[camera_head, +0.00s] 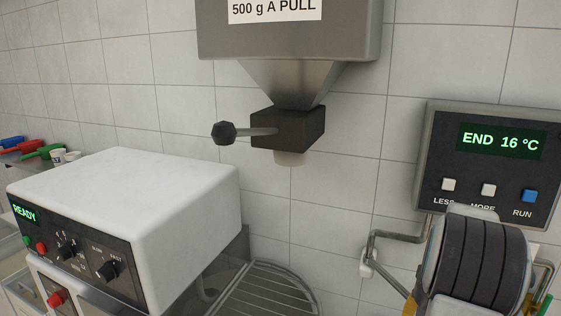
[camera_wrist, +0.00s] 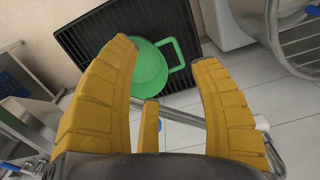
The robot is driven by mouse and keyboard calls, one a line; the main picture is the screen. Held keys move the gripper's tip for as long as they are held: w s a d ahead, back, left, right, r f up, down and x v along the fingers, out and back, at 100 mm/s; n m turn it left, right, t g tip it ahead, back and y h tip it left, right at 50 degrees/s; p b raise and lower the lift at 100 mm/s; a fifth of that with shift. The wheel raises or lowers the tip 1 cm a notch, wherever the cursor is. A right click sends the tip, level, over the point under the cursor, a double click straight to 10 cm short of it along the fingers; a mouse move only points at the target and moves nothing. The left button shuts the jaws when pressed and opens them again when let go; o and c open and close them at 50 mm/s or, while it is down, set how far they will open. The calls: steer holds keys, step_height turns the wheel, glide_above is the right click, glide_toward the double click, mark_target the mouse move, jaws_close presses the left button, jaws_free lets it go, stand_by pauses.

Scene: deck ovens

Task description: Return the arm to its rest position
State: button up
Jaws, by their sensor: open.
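Beyond the fingers, lower down, a green bowl-like vessel with a handle (camera_wrist: 175,55) lies on a black ribbed mat or rack (camera_wrist: 100,28). In the head view a dark ribbed part of my arm stands at the lower right, in front of the wall panel. The gripper's fingers cannot be made out clearly there.
A hopper (camera_head: 290,80) with a black-knobbed lever (camera_head: 223,132) hangs at centre. A white machine (camera_head: 130,190) reading READY stands left. A control panel (camera_head: 490,155) reading "END 16 °C" is right, close behind my arm. A round grille (camera_head: 265,295) lies below the hopper.

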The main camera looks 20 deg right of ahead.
steer(key=s+a+r+n+t, duration=0.1)
steer(key=a+r+n, duration=0.1)
steer(key=a, duration=0.8)
steer(key=s+a+r+n+t, duration=0.2)
steer(key=a+n, duration=0.3)
steer(key=a, duration=0.5)
steer(key=s+a+r+n+t, duration=0.1)
steer(key=a+r+n, duration=0.2)
steer(key=a, duration=0.8)
steer(key=shift+s+r+t, duration=0.3)
steer(key=shift+s+r, duration=0.05)
steer(key=shift+r, duration=0.4)
